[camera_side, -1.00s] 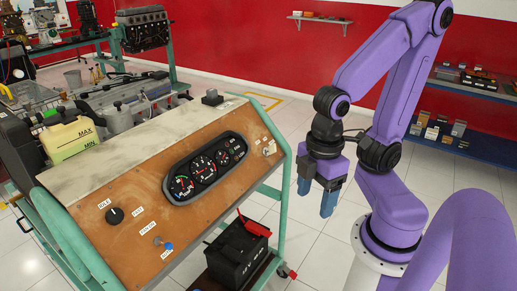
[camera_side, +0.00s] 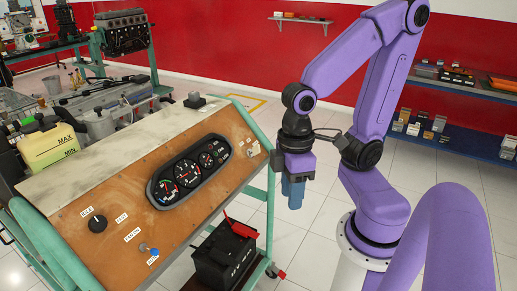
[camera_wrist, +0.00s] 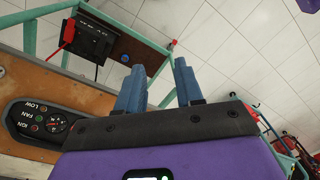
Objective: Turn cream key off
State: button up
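The wooden instrument panel (camera_side: 105,215) slopes on a green-framed trainer. A small pale key-like switch (camera_side: 252,149) is at its upper right, beside little labels; it is too small to tell its position, but it is probably the cream key. A blue-headed control (camera_side: 153,252) sits at the panel's lower edge. My gripper (camera_side: 293,200) hangs in the air to the right of the panel, fingers down, apart from it. In the wrist view my gripper (camera_wrist: 156,85) has its two blue fingers apart with nothing between them.
A gauge cluster (camera_side: 188,170) and a black knob (camera_side: 98,223) are on the panel. A black battery (camera_side: 225,255) with a red clamp stands on the shelf below. A yellowish reservoir (camera_side: 48,148) is at the left. Open tiled floor lies right of the trainer.

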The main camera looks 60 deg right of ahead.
jog(key=w+d+m+y, duration=0.25)
jog(key=w+m, duration=0.65)
jog(key=m, duration=0.6)
jog(key=n+t, duration=0.7)
jog(key=n, duration=2.8)
send_over(259, 146)
jog(key=s+d, duration=0.3)
jog(key=s, duration=0.6)
jog(key=f, duration=0.2)
jog(key=shift+h, duration=0.35)
jog(key=x, duration=1.6)
jog(key=shift+w, duration=0.35)
grip_shut()
